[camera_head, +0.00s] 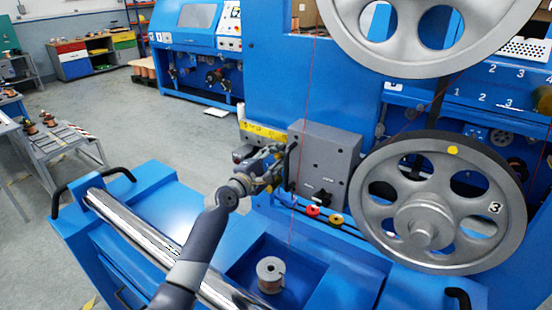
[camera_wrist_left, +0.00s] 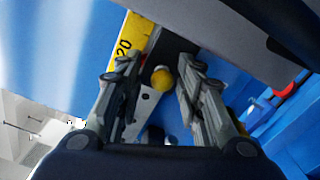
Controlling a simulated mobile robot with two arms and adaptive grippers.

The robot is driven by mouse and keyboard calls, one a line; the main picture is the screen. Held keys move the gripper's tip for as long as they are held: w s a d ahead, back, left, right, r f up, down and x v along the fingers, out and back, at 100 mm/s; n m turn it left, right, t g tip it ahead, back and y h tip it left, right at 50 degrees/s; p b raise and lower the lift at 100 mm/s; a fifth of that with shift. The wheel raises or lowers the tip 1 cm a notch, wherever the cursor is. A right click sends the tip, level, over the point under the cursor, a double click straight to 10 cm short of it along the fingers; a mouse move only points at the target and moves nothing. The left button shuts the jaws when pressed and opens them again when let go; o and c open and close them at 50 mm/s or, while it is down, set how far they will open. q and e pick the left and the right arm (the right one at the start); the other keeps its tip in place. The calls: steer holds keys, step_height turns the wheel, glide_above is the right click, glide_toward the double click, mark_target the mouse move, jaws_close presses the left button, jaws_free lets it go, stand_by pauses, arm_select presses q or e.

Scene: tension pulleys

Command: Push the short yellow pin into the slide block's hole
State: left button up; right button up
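A round yellow knob, which looks like the short yellow pin's head (camera_wrist_left: 162,79), shows between my left fingers in the left wrist view. It sits in front of a dark block (camera_wrist_left: 172,46), probably the slide block, next to the yellow scale (camera_wrist_left: 128,40) marked 20. Its hole is not visible. My left gripper (camera_wrist_left: 160,70) is open, with one finger on each side of the knob and small gaps visible. In the head view the left gripper (camera_head: 280,160) is at the left side of the grey box (camera_head: 328,158), and hides the pin. My right gripper is not in view.
A red knob (camera_head: 313,210) and a yellow-orange knob (camera_head: 336,219) lie below the grey box. A large spoked pulley (camera_head: 400,235) stands at right. A thin red wire (camera_head: 306,100) runs down to a recess with a spool weight (camera_head: 270,274). A chrome roller (camera_head: 135,232) lies at left.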

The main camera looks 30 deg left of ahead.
arm_select(q)
steer(key=shift+s+f, duration=0.1)
steer(key=shift+f, duration=0.05)
steer(key=s+a, duration=0.1)
steer(key=s, duration=1)
steer(key=shift+s+a, duration=0.3)
steer(key=shift+s, duration=0.05)
